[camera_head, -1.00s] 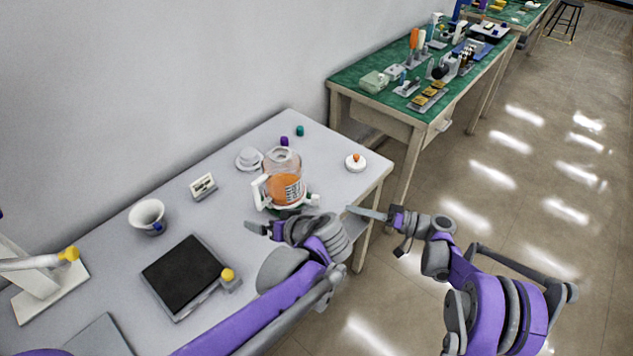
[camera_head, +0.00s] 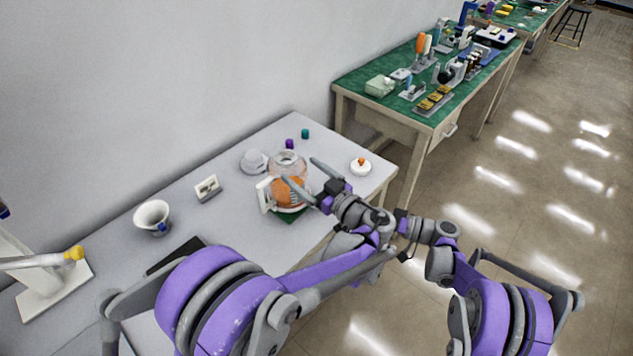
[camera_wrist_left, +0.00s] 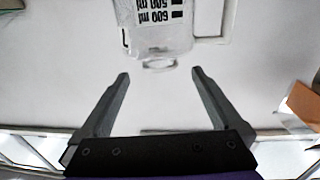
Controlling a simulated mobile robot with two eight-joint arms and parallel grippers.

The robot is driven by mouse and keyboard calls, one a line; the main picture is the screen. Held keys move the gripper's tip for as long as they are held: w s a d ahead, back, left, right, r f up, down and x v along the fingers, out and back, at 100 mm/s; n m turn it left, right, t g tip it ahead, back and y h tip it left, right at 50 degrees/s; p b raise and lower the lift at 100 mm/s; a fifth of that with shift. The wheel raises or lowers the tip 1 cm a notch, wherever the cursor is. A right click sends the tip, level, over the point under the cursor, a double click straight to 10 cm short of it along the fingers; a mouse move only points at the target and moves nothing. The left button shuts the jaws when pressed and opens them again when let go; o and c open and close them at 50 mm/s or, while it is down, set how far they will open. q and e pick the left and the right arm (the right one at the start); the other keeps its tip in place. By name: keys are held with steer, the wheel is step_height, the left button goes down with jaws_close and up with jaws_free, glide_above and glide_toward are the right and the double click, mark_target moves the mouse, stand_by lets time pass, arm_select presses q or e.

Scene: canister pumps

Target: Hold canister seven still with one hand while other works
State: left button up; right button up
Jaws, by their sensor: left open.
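A clear canister (camera_head: 281,193) with orange contents and a white handle stands upright near the table's right end. No number seven is readable on it. In the left wrist view, a clear vessel with millilitre marks (camera_wrist_left: 160,35) shows beyond my fingertips, its print upside down. My left gripper (camera_head: 298,169) is open, its two fingers at the canister's right side in the head view. The left wrist view shows the gap between the fingers (camera_wrist_left: 160,73) empty. My right gripper's wrist (camera_head: 405,222) shows right of the table; its fingers are hidden behind my left arm.
A white lid-like piece (camera_head: 254,161), purple cap (camera_head: 290,144) and teal cap (camera_head: 305,133) lie behind the canister. A white disc with an orange knob (camera_head: 361,166) lies to its right. A funnel (camera_head: 152,216) and small display (camera_head: 207,188) stand left. The grey table (camera_head: 225,222) has bare room between.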

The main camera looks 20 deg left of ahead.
mark_target(293, 164)
arm_select(q)
steer(key=shift+x, duration=2.6)
jaws_close()
